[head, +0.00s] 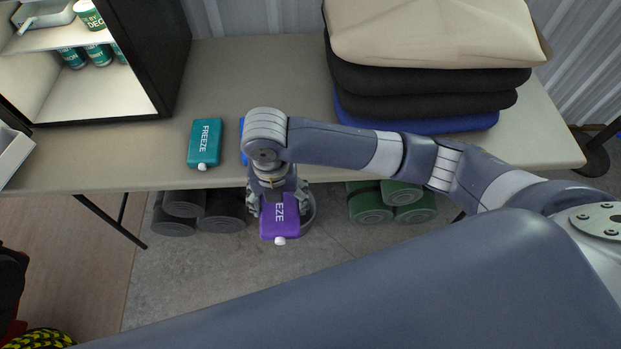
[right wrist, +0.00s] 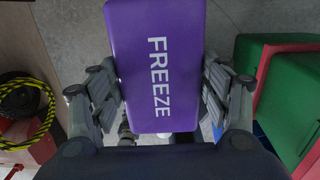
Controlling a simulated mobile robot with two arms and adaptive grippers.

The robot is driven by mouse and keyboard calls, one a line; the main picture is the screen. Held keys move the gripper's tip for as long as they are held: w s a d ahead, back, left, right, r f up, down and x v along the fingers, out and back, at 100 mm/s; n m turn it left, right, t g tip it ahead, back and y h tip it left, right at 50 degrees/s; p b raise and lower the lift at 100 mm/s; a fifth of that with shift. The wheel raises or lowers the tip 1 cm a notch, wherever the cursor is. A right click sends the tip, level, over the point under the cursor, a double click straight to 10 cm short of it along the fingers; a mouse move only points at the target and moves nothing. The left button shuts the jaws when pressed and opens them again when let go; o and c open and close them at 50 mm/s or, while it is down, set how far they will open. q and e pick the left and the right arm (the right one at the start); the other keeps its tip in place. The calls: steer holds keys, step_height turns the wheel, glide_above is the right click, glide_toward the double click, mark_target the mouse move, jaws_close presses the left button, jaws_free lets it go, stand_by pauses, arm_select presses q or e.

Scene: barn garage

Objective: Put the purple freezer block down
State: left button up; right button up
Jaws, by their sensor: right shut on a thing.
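The purple freezer block (head: 280,222) hangs in my right gripper (head: 280,203) in the head view, in front of the table's front edge and over the floor. In the right wrist view the purple block (right wrist: 155,60) shows its white FREEZE lettering, and my right gripper (right wrist: 160,98) has its fingers on both long sides of it. Part of the block is hidden by my wrist in the head view. My left gripper is not in view.
A teal freezer block (head: 204,143) lies on the table (head: 240,80). A blue thing (head: 242,127) beside it is mostly hidden by my arm. Folded cloths (head: 425,75) are stacked at right, and a shelf unit (head: 150,60) stands at left. Rolled mats (head: 395,203) lie below.

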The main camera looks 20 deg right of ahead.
mark_target(307, 167)
steer(key=shift+s+d, duration=0.35)
steer(key=shift+d, duration=0.2)
steer(key=w+d, duration=0.2)
steer(key=w, duration=0.1)
steer(key=shift+w+f+p, duration=0.15)
steer(key=shift+p, duration=0.15)
steer(key=w+d, duration=0.4)
steer(key=w, duration=0.1)
steer(key=w+d+f+p, duration=0.1)
steer(key=w, duration=0.1)
steer(key=shift+w+d, duration=0.35)
steer(key=shift+d, duration=0.05)
steer(key=shift+w+d, duration=0.3)
steer(key=shift+w, duration=0.2)
steer(key=f, duration=0.3)
steer(key=shift+w+d, duration=0.2)
steer(key=shift+f, duration=0.3)
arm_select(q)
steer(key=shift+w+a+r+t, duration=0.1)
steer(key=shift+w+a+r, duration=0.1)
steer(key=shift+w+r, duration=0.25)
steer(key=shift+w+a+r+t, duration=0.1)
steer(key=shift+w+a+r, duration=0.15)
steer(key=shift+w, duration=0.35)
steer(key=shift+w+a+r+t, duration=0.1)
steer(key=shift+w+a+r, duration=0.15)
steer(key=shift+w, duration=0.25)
arm_select(e)
steer(key=shift+f, duration=0.15)
